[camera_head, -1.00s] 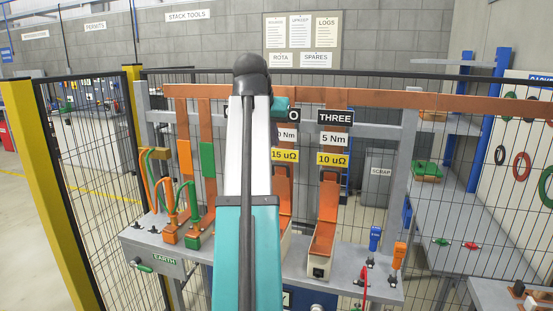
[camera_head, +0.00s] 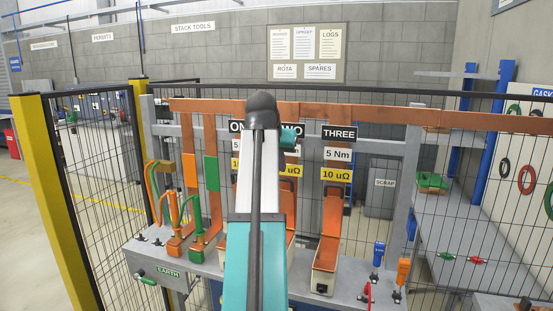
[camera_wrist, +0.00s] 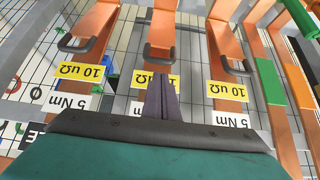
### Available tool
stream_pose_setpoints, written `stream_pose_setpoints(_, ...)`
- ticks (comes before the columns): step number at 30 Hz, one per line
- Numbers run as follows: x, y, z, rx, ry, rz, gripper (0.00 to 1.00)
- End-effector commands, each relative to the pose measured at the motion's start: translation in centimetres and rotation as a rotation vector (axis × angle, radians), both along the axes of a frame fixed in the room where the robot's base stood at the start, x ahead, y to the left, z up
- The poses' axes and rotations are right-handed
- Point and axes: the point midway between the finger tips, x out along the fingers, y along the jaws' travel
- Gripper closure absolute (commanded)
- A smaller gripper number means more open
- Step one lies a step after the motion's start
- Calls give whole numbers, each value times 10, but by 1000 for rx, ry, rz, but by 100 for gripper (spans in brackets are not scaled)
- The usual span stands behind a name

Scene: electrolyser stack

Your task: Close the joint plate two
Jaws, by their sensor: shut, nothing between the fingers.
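Joint plate two is the middle copper plate (camera_wrist: 162,30) in the wrist view, which is upside down. It has a dark handle (camera_wrist: 158,53). Its yellow label reads 10 µΩ, partly hidden by my fingers. In the head view my arm hides most of plate two; only a copper strip (camera_head: 291,200) shows at its right. My gripper (camera_wrist: 163,82) is shut and empty, its tips in front of the middle label, apart from the handle as far as I can tell. In the head view its fingers are hidden behind my arm.
Joint plate three (camera_head: 330,245) stands to the right, and plate one (camera_wrist: 222,42) is on the other side. Green and orange earth cables (camera_head: 190,210) are at the left. Red, blue and orange plugs (camera_head: 403,270) sit at the bench's right. Mesh fencing (camera_head: 110,190) surrounds the stack.

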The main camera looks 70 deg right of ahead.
Motion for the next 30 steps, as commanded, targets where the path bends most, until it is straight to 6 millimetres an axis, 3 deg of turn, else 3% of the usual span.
stream_pose_setpoints(15, 1, -26, -32, 0, 1, -1, 100)
stream_pose_setpoints(27, 2, -28, -35, 0, 0, 0, 100)
stream_pose_setpoints(28, 1, 0, -38, -2, -1, 3, 100)
stream_pose_setpoints(30, 2, -17, -36, 0, 0, 0, 100)
